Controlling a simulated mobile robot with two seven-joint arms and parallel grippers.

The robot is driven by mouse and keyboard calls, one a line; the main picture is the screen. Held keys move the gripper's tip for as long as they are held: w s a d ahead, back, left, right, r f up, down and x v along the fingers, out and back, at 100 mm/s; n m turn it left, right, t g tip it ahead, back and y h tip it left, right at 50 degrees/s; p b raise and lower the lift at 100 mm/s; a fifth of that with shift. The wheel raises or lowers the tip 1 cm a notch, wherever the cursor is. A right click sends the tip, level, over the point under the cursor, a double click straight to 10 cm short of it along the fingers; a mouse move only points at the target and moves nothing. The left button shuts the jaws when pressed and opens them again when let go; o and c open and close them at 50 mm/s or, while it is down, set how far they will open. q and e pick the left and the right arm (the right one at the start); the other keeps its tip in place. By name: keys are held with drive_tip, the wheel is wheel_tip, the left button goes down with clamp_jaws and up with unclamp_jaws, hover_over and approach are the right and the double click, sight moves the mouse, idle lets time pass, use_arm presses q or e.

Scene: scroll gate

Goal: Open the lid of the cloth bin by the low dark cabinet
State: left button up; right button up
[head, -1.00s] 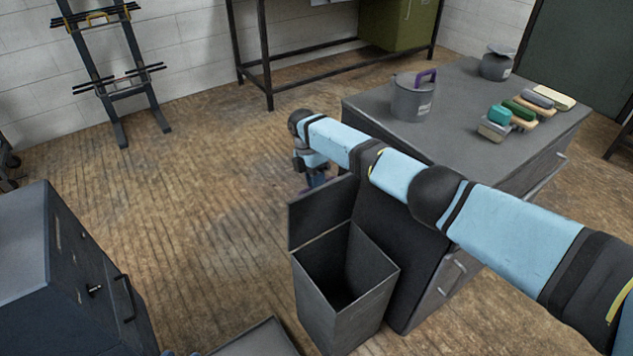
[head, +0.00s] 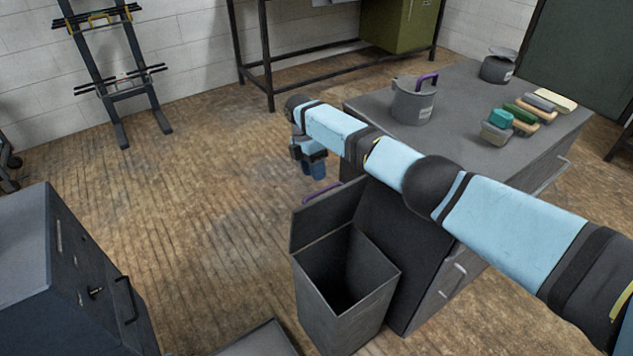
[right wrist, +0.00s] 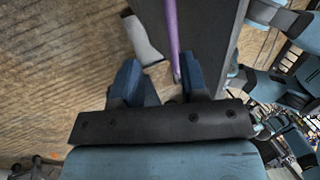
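The cloth bin (head: 340,308) is a tall dark grey box beside a low dark cabinet (head: 425,245). Its lid (head: 328,218) stands raised at the back edge, and I see into the dark inside. A purple handle (head: 322,193) shows at the lid's upper edge; it also shows in the right wrist view (right wrist: 172,40). My right gripper (head: 314,168) is above the handle at the far side of the lid. In the right wrist view its blue fingers (right wrist: 162,84) are spread, with the handle's end showing between them. My left gripper is out of view.
A grey pot (head: 413,103) with a purple handle, a lidded canister (head: 497,68) and several brushes or blocks (head: 522,112) stand on the cabinet top. Another dark cabinet (head: 60,270) is at left, a rack (head: 108,65) behind.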

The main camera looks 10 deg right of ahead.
drive_tip(key=v, duration=0.9)
drive_tip(key=shift+s, duration=0.1)
